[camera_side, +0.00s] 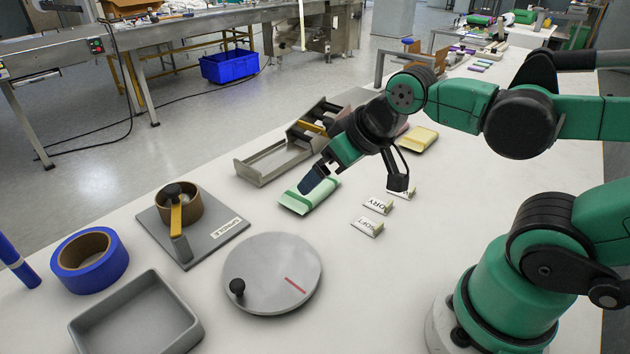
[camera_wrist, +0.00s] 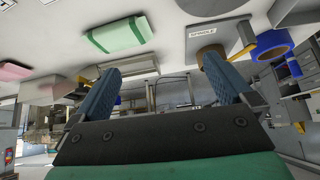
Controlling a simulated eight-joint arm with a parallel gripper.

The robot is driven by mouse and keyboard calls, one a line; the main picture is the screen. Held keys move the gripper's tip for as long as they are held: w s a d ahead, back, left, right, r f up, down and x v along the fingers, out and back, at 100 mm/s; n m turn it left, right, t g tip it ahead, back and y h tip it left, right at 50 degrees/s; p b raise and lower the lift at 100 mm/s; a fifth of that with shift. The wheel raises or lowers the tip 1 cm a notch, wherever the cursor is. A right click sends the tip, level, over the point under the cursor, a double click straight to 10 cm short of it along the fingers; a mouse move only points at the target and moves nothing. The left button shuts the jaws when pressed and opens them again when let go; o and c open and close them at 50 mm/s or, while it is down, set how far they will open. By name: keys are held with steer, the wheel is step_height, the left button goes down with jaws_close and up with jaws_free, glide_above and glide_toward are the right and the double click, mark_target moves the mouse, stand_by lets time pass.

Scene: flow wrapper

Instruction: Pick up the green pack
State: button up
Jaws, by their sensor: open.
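The green pack (camera_side: 297,204) lies flat on the white table, below and partly behind my gripper (camera_side: 316,184) in the side view. In the wrist view the green pack (camera_wrist: 120,36) lies beyond the fingertips, nearer the left finger and not centred between the two. My gripper (camera_wrist: 160,66) is open and empty in that view, with two blue ridged fingers spread apart. The exact gap between the fingers and the pack cannot be told.
A grey metal tray (camera_side: 250,176) stands just behind the pack. Small label cards (camera_side: 367,227) stand at its right. A round turntable (camera_side: 290,258), a spindle plate (camera_side: 222,241), a blue tape roll (camera_side: 122,258) and a grey bin (camera_side: 82,326) are nearer. A yellow pack (camera_side: 420,139) lies farther back.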

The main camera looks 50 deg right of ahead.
steer(key=w+d+f+m+g, duration=0.2)
steer(key=w+m, duration=0.1)
steer(key=m, duration=0.2)
steer(key=w+d+f+m+g, duration=0.2)
steer(key=w+d+f+m, duration=0.1)
steer(key=m, duration=0.3)
steer(key=w+d+f+m+g, duration=0.2)
steer(key=w+m, duration=0.3)
steer(key=shift+w+d+f+g, duration=0.15)
steer(key=shift+d+g, duration=0.2)
steer(key=shift+g, duration=0.05)
steer(key=shift+w+d+f+m, duration=0.1)
steer(key=shift+d+f+m, duration=0.05)
steer(key=shift+f+m, duration=0.45)
steer(key=shift+f, duration=2.55)
steer(key=c, duration=1)
